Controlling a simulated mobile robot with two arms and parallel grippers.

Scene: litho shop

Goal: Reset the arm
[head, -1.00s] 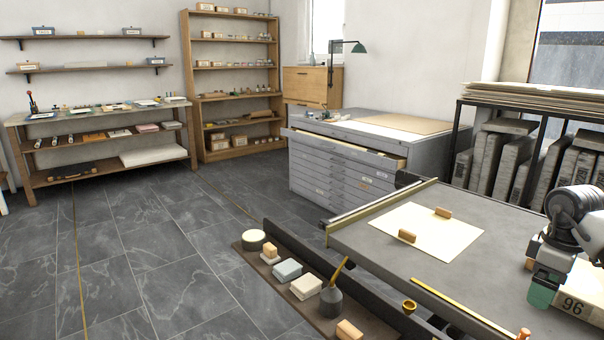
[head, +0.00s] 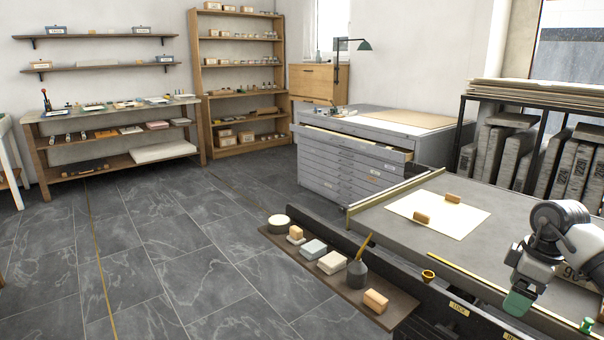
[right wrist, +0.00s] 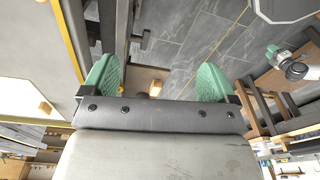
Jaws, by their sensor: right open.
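My right gripper (head: 518,303) hangs at the lower right of the head view, at the near right of the grey table bed (head: 385,217). In the right wrist view, its two green fingers stand wide apart on either side of an empty gap (right wrist: 158,80). The gripper is open and holds nothing. What looks like part of my left arm, with a small green tip (right wrist: 272,50), shows at the right of the right wrist view. Its jaws are too small to read. A small green piece also shows at the lower right edge of the head view; I cannot tell what it belongs to.
A cream sheet (head: 415,203) with wooden blocks (head: 422,218) lies on the bed. A side shelf (head: 398,312) holds a grey pot (head: 357,275) and several blocks. A rack of stones (head: 540,160) stands behind. Tiled floor (head: 160,230) is clear at left.

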